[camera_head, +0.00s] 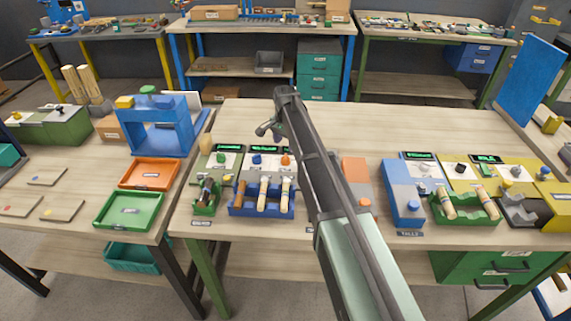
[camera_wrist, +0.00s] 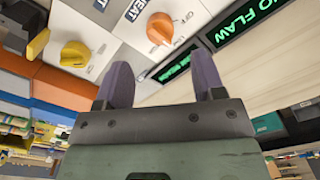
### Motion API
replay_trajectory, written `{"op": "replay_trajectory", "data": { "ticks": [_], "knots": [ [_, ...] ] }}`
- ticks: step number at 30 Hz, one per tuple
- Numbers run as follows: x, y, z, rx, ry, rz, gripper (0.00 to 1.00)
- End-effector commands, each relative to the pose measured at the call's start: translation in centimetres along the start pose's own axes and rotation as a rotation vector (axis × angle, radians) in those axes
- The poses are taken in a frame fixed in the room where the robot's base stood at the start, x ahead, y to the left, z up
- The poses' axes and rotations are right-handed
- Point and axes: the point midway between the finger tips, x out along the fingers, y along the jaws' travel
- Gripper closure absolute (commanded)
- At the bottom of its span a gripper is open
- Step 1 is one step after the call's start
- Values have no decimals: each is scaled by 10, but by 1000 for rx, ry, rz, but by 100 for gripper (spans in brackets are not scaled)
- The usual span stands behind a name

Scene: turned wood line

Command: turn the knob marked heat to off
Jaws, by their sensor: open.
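An orange knob (camera_wrist: 160,28) sits on a pale panel (camera_wrist: 120,40), next to a label reading HEAT (camera_wrist: 136,8). OFF is printed close beside it. Its pointer setting is too small to tell. A yellow knob (camera_wrist: 68,50) is to its left in the wrist view. My gripper (camera_wrist: 162,78) is open and empty, its two purple-grey fingers below the orange knob in that view and apart from it. In the head view my gripper (camera_head: 270,130) hangs over the bench behind the row of panels; an orange knob (camera_head: 286,160) shows just left of my arm.
Green-lit displays (camera_wrist: 262,18) stand close to the knob; one reads NO FLAW. A blue rack (camera_head: 240,208) with wooden handles stands in front of the panels. A blue box (camera_head: 402,195) and more panels are to the right. The bench behind the panels is clear.

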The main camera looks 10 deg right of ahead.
Motion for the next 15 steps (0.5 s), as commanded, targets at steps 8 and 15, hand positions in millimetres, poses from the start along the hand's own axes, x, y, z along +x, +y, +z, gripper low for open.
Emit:
{"op": "replay_trajectory", "data": {
  "ticks": [8,15],
  "knots": [
    [70,0,0,-1,0,0,37],
    [71,0,0,-1,0,0,37]
  ]
}}
